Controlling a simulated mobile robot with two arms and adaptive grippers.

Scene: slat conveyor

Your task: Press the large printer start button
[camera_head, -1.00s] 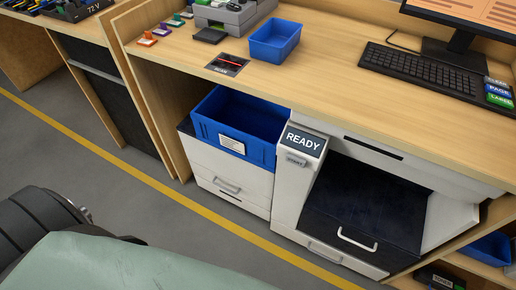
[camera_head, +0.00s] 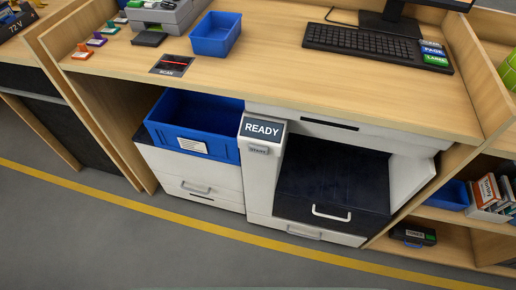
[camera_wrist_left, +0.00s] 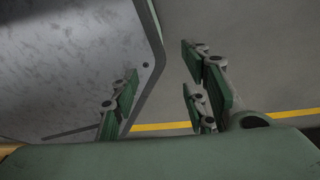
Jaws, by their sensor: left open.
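The large printer (camera_head: 400,180) stands under the counter in the head view, white with a dark front bay. Its display (camera_head: 262,129) reads READY. Just below the display is a small grey button (camera_head: 259,150) with a label too small to read surely; nothing covers it. My left gripper (camera_wrist_left: 158,95) shows in the left wrist view, open and empty, with its green-padded fingers apart above the grey floor. It is outside the head view, so its distance from the printer cannot be told. My right gripper is in neither view.
A blue bin (camera_head: 190,125) sits left of the display. The wooden counter (camera_head: 330,85) overhangs the printer and carries a blue tray (camera_head: 215,34) and a keyboard (camera_head: 375,47). Open floor with a yellow line (camera_head: 215,230) lies in front.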

